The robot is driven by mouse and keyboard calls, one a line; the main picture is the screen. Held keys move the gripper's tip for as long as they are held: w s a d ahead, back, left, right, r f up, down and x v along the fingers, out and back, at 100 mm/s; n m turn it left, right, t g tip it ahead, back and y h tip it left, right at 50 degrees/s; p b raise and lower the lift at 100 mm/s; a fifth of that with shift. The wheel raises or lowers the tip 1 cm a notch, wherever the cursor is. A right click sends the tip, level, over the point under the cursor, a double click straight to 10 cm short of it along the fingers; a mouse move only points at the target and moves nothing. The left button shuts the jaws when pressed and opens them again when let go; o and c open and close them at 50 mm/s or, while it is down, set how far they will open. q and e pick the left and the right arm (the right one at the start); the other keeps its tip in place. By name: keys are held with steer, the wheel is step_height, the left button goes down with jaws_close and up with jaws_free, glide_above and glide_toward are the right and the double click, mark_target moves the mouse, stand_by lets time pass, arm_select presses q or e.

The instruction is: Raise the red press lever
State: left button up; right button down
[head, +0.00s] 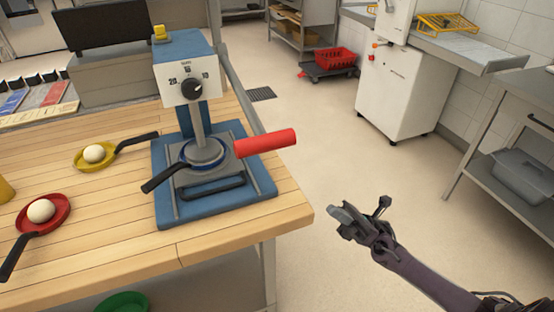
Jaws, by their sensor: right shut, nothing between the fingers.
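The blue dough press (210,215) stands near the right end of the wooden table. Its dial head (188,83) is on top, and its round grey plate (204,150) is down over a pan on the base. The red press lever (266,142) sticks out to the right of the press at about plate height, nearly level, past the table's right edge. A grey arm runs from behind the dial head toward it. My right gripper (345,222) is shut and empty, below and to the right of the lever and apart from it, over the floor. My left gripper is not in view.
The wooden table (110,245) holds a yellow pan (83,162) and a red pan (28,222), each with a dough ball. A steel bench (500,165) stands at the right. The floor between table and bench is clear.

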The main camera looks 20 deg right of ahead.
steer(key=p, duration=1)
glide_toward(259, 153)
steer(key=a, duration=0.4)
steer(key=r, duration=0.1)
steer(key=w+r+p, duration=0.1)
steer(key=r, duration=0.1)
steer(key=shift+w+d+p, duration=0.1)
steer(key=shift+w+p, duration=0.25)
steer(key=shift+p, duration=0.05)
